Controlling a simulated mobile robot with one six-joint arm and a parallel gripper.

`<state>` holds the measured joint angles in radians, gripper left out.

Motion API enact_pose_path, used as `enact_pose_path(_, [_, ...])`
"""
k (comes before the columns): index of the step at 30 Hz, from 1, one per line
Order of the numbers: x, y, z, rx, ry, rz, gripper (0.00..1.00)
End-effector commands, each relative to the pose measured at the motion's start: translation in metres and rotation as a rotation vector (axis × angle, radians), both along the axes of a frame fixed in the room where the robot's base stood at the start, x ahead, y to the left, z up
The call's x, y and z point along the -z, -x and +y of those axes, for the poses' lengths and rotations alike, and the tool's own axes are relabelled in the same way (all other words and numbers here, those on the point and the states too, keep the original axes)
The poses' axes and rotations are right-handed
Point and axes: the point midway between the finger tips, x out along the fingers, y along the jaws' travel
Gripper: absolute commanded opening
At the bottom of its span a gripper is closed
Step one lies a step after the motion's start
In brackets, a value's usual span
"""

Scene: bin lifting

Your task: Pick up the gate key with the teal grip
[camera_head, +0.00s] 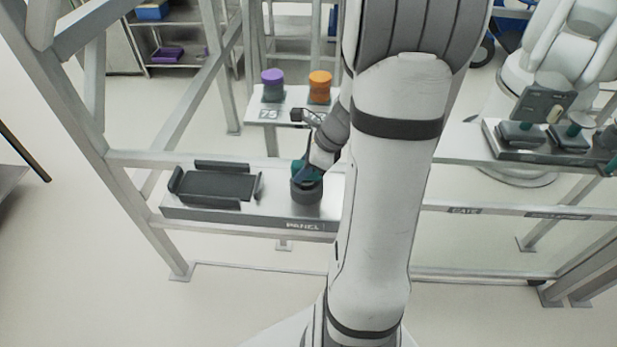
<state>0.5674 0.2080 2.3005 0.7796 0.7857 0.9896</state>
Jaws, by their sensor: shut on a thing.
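The gate key with the teal grip (305,190) stands upright at the panel ledge (260,212), right of an empty dark cradle. Its dark round base shows below, and a little teal shows above it. My gripper (306,168) comes down from the upper right and is shut on the teal grip. The fingers hide most of the grip. I cannot tell whether the base touches the ledge.
A purple-topped key (272,84) and an orange-topped key (320,86) stand on a shelf behind, marked 75. The dark cradle (216,186) is left of my gripper. Metal frame posts flank the ledge. A rack with dark, teal-handled pieces (568,136) is at right.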

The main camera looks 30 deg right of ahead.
Motion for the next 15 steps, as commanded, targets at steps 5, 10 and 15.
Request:
enact_pose_path(5, [0.0000, 0.0002, -0.0001, 0.001, 0.000, 0.000, 0.04])
enact_pose_path(10, [-0.0002, 0.0001, -0.0003, 0.001, 0.000, 0.000, 0.00])
enact_pose_path(15, [-0.0022, -0.0001, -0.0005, 0.000, 0.000, -0.001, 0.00])
